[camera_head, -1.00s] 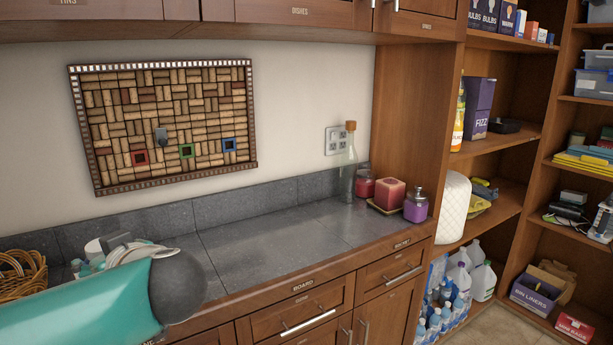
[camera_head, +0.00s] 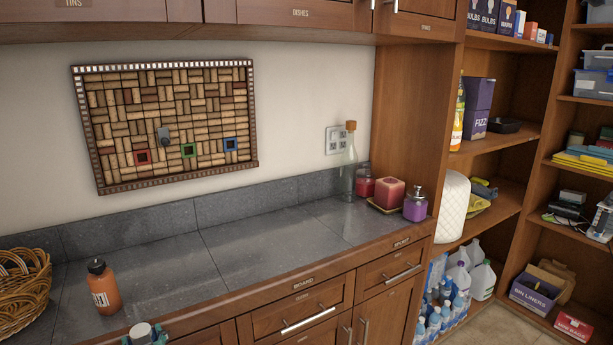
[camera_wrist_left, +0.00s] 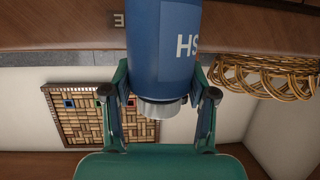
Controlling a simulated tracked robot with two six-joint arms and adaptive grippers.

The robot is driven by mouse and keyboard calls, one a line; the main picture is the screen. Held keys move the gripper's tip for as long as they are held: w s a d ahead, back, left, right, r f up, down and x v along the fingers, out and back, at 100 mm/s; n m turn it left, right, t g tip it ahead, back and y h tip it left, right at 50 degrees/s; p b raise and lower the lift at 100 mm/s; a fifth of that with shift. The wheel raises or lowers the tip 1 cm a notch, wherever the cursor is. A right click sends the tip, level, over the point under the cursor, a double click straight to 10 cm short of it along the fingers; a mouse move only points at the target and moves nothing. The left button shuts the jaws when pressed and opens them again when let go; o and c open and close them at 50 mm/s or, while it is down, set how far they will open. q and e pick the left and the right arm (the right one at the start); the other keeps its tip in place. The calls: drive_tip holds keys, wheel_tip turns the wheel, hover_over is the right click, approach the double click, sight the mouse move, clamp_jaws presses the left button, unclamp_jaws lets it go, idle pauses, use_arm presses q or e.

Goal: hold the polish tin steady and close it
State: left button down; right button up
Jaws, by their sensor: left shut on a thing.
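The blue polish tin (camera_wrist_left: 165,40) fills the upper middle of the left wrist view, partly cut off by the top edge, with white letters on its side. That view is upside down, so the tin's light grey top end (camera_wrist_left: 160,108) points up. I cannot tell whether this end is a lid or a bare neck. My left gripper (camera_wrist_left: 160,92) is shut on the tin, one finger on each side. In the head view, the tin's pale top (camera_head: 139,331) shows at the bottom edge beside part of my left gripper (camera_head: 158,337). My right gripper is not in view.
An orange bottle (camera_head: 103,288) stands on the dark tiled counter (camera_head: 240,250). A wicker basket (camera_head: 22,290) is at the far left. A glass bottle (camera_head: 348,165) and candles (camera_head: 390,194) stand at the right end. The middle of the counter is clear.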

use_arm(q)
drive_tip(key=d+f+m+t+h, duration=0.3)
drive_tip(key=d+f+m+h, duration=0.4)
drive_tip(key=d, duration=0.8)
wheel_tip(320, 180, down, 3)
drive_tip(key=shift+s+d+f+h, duration=0.1)
drive_tip(key=shift+s+d+h, duration=0.3)
drive_tip(key=shift+h, duration=0.4)
drive_tip(key=shift+a, duration=0.15)
drive_tip(key=shift+s+m, duration=0.1)
drive_tip(key=shift+m, duration=0.2)
drive_tip(key=s+d+f+m+g+h, duration=0.1)
drive_tip(key=s+d+m+h, duration=0.3)
drive_tip(key=d, duration=0.3)
drive_tip(key=s+d+m+g+h, duration=0.2)
drive_tip(key=s+d+h, duration=0.3)
drive_tip(key=d, duration=0.3)
drive_tip(key=shift+d+f+m, duration=0.2)
drive_tip(key=shift+f+m, duration=0.15)
drive_tip(key=shift+m, duration=0.55)
